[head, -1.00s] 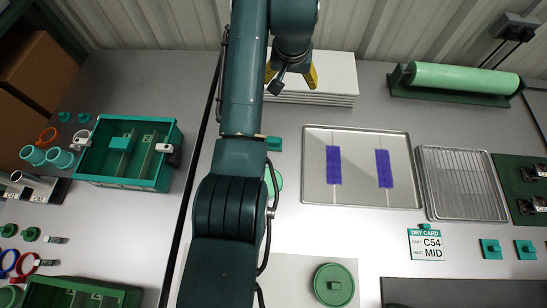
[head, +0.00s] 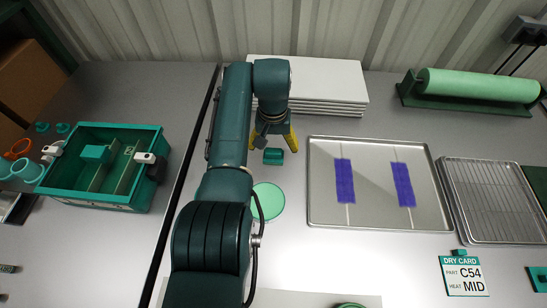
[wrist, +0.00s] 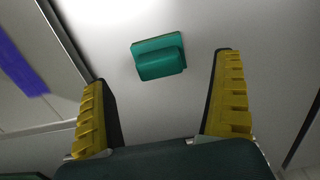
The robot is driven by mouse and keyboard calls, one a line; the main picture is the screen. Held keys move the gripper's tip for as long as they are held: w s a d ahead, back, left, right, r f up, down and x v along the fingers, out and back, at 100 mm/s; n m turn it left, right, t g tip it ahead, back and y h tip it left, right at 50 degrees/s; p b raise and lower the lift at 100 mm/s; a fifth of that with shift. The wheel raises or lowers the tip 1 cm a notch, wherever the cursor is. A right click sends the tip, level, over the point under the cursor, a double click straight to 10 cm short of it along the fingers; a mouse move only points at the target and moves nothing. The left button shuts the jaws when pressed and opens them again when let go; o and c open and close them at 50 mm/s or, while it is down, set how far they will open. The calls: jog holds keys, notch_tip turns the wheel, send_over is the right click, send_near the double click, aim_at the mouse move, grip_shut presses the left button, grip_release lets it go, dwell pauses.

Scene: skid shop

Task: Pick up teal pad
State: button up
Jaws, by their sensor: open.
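The teal pad (head: 273,156) is a small block with a raised grip, lying on the grey bench in front of the white stacked sheets. It also shows in the wrist view (wrist: 158,57), near the top middle and slightly tilted. My gripper (head: 274,145) is open and empty, its yellow fingers pointing down just behind the pad in the head view. In the wrist view the pad lies between the lines of the two fingers, beyond their tips. No contact with it shows.
A metal tray (head: 322,215) with two purple strips lies to the right. A wire rack (head: 497,205) is beyond it. A mint disc (head: 267,202) lies near the pad, partly behind my arm. A green divided box (head: 92,196) stands left. White sheets (head: 325,83) are stacked behind.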

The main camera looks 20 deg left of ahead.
aim_at(274, 151)
notch_tip(274, 151, down, 5)
jog(key=b, duration=0.2)
jog(key=shift+r+b, duration=0.15)
jog(key=shift+b, duration=0.2)
jog(key=shift+r, duration=0.15)
jog(key=shift+c, duration=0.8)
jog(key=c, duration=1.2)
